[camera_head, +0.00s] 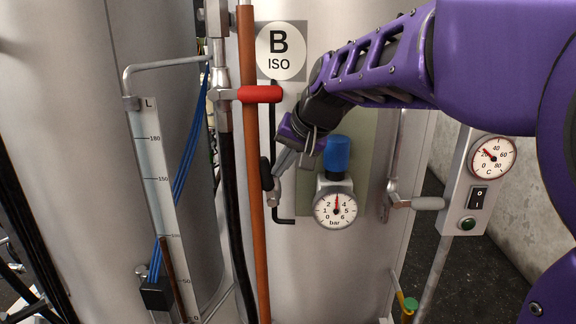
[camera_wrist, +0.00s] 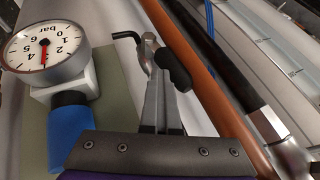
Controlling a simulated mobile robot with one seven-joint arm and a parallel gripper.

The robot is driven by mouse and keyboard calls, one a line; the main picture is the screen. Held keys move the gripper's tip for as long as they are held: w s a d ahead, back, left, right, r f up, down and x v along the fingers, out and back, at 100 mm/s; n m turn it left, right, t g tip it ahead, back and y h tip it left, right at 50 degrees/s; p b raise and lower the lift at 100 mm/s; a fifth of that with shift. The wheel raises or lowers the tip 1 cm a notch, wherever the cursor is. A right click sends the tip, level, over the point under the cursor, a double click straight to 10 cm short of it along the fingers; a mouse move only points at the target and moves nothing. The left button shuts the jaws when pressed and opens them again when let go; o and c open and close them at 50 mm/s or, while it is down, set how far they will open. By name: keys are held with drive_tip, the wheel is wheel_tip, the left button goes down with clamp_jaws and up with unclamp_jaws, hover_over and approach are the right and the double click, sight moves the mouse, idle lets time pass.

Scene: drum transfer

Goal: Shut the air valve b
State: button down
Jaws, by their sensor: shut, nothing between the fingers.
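The air valve b (camera_head: 275,190) is a small metal valve with a black lever on the front of the tank marked B ISO (camera_head: 281,51). Its black lever (camera_head: 266,174) stands roughly upright beside the orange pipe, and it also shows in the wrist view (camera_wrist: 174,64). My gripper (camera_head: 284,163) is shut and empty, with its fingertips right at the valve, beside the lever. In the wrist view the fingers (camera_wrist: 160,82) end at the valve's metal body (camera_wrist: 149,48). I cannot tell whether they touch the lever.
A blue-knobbed regulator (camera_head: 337,155) with a bar gauge (camera_head: 336,208) near 3 sits just right of my gripper. The orange pipe (camera_head: 249,130) runs close on the left. A red-handled valve (camera_head: 260,94) is above. A level scale (camera_head: 158,190) stands farther left.

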sight(263, 165)
drive_tip(key=shift+w+a+r+p, duration=0.15)
drive_tip(key=shift+a+p, duration=0.3)
drive_tip(key=shift+a, duration=1.2)
drive_tip(key=shift+r, duration=0.1)
